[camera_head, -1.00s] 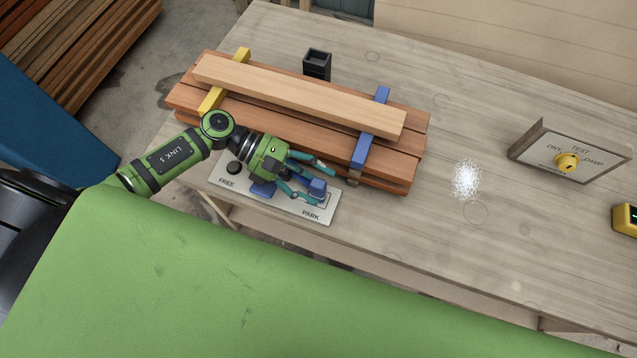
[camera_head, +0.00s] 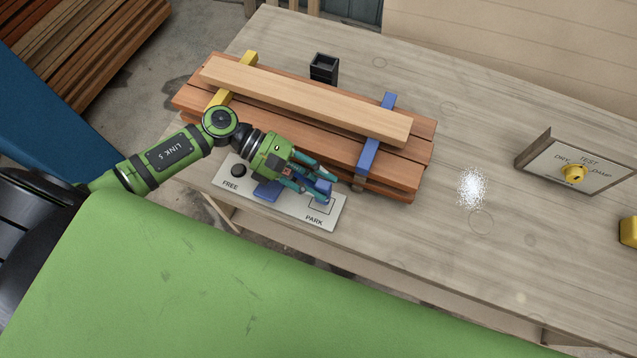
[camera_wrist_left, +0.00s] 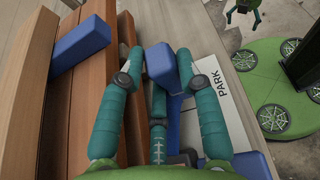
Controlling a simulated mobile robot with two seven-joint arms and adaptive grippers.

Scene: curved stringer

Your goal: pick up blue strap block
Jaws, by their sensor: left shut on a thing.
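The blue strap block (camera_head: 322,187) is at the PARK end of the white plate (camera_head: 321,222). My left gripper (camera_head: 326,180) is shut on it, with fingers on both sides. In the left wrist view the block (camera_wrist_left: 160,65) sits between the teal fingers, and I cannot tell whether it still touches the plate. Another blue part (camera_head: 267,190) shows under the gripper, partly hidden. A small green and black claw at the top of the left wrist view looks like my right gripper (camera_wrist_left: 243,12); its jaws are too small to read.
Stacked boards (camera_head: 300,110) lie just behind the gripper, crossed by a blue strap (camera_head: 376,135) and a yellow strap (camera_head: 232,80). A black holder (camera_head: 324,68) stands behind them. A test panel (camera_head: 575,165) is at right.

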